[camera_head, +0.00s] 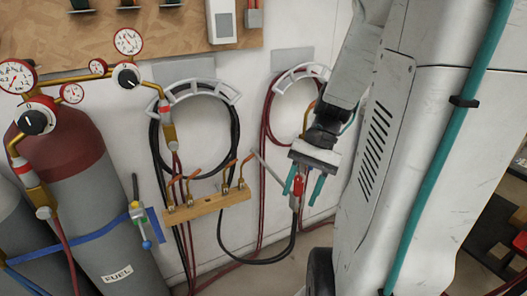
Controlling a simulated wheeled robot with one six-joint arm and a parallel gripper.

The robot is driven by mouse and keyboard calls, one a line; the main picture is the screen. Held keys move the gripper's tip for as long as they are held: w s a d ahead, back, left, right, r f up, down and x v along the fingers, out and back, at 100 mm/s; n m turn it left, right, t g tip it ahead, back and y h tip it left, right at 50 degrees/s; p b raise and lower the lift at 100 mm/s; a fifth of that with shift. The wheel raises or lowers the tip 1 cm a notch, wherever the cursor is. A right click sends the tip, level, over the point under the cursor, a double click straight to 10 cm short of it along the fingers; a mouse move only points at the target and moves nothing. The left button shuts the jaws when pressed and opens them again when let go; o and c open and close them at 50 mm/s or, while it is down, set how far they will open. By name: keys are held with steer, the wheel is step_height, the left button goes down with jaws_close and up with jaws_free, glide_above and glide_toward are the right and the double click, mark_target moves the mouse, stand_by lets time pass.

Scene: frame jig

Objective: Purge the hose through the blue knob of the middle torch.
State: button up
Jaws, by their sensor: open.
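My gripper (304,187) is at right of centre, pointing down, with its two teal fingers apart. A torch (294,203) with a thin grey tube is by the fingers, and a red part (298,186) on it shows between them. I cannot tell whether the fingers touch it. No blue knob can be made out there; it may be hidden by the gripper. A wooden rack (207,206) on the wall holds several brass pieces with copper tips. I cannot tell for sure which torch is the middle one.
Red and black hoses hang on white wall hooks (203,90) and (301,72). A grey fuel cylinder (105,232) with gauges stands at left. My body fills the right side.

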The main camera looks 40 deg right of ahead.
steer(key=w+d+f+m+t+y, duration=0.1)
steer(key=d+f+m+t, duration=0.3)
steer(key=d+m+t, duration=0.6)
steer(key=d+f+m+t+y, duration=0.1)
steer(key=d+f+m+t, duration=0.4)
steer(key=d+m+t, duration=0.5)
steer(key=w+a+n+g, duration=0.1)
steer(key=w+g, duration=0.1)
steer(key=w, duration=0.5)
steer(key=shift+w+a+r+g, duration=0.15)
steer(key=shift+a+r+g, duration=0.15)
steer(key=shift+r+g, duration=0.15)
steer(key=c, duration=1)
